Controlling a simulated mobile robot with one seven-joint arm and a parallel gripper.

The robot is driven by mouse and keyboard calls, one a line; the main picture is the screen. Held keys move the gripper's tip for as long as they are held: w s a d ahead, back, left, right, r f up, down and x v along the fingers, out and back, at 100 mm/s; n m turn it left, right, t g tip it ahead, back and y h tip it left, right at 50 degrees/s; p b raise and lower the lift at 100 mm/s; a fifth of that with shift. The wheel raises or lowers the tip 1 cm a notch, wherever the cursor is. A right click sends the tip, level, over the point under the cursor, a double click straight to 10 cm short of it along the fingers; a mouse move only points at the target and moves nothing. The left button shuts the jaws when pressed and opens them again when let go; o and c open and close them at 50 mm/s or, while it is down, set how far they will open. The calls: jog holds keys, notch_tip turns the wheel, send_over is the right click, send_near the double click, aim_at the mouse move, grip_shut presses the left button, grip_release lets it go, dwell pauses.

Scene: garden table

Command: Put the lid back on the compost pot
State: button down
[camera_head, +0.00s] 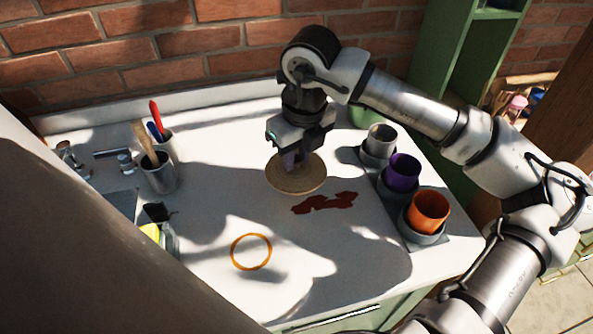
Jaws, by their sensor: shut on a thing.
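My gripper (293,158) points down over the middle of the counter, with a round pale wooden lid (312,183) directly beneath it. It is shut on the lid at its centre, where a small purplish part shows between the fingers; the fingertips are partly hidden. I cannot tell whether the lid touches the counter or hangs just above it. A pale green round pot (364,118), perhaps the compost pot, stands behind my gripper to the right. My arm and the grey cup hide much of it, and its opening is not clear.
Grey (381,136), purple (403,170) and orange (428,208) cups stand in a row at right. A dark red patch (325,202) and an orange ring (251,252) lie in front. Metal tool cups (158,174) and a tap (115,157) are left. The front middle counter is mostly clear.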

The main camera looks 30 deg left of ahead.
aim_at(298, 169)
jog(key=shift+f+p, duration=0.55)
jog(key=shift+f, duration=2.7)
jog(key=shift+f, duration=0.15)
jog(key=c, duration=1.2)
grip_release()
jog(key=shift+c, duration=0.2)
